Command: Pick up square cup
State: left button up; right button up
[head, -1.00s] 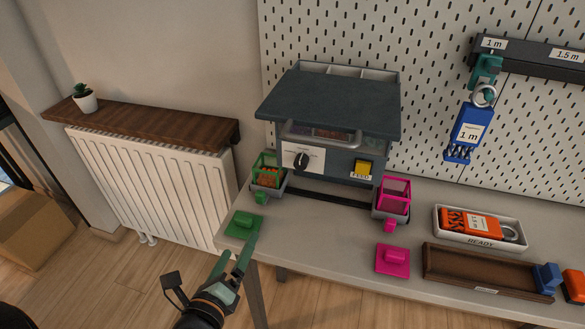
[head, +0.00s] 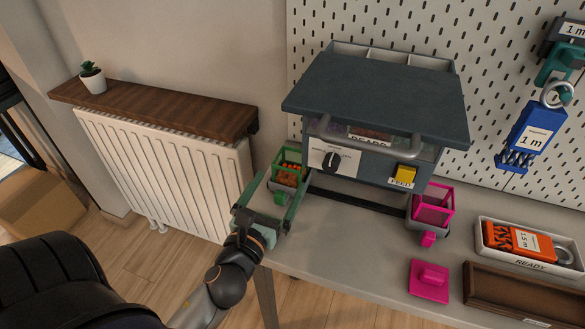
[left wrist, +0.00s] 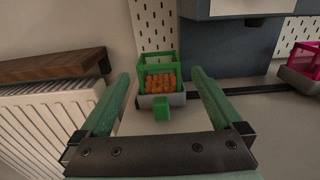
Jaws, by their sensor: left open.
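The green square cup (head: 292,161) stands upright in a small grey holder at the left of the machine, with orange-brown pieces inside. In the left wrist view the green cup (left wrist: 159,62) sits ahead, between the two fingers, with its green front tab (left wrist: 162,109) nearer to me. My left gripper (head: 272,185) is open, its green fingers spread either side of the cup's line. It also shows in the left wrist view (left wrist: 159,82). Whether the fingers reach beside the cup is hard to tell. A magenta square cup (head: 433,205) stands in a holder on the right. My right gripper is not in view.
The dark grey machine (head: 375,100) with a knob and yellow FEED button stands behind the cups. A magenta lid (head: 429,281) lies on the table. A READY tray (head: 568,262) and a brown wooden tray (head: 480,292) are at right. A radiator (head: 165,170) is left of the table.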

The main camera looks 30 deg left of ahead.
aim_at(286, 170)
pick_arm(q)
jog(key=shift+x, duration=1.25)
jog(key=shift+w+a, duration=0.2)
jog(key=shift+w, duration=0.5)
jog(key=x, duration=0.3)
jog(key=shift+w+a+f, duration=0.15)
jog(key=shift+a+f, duration=0.05)
jog(key=shift+w+a, duration=0.15)
jog(key=shift+w, duration=0.4)
jog(key=shift+c, duration=0.2)
jog(key=c, duration=1.1)
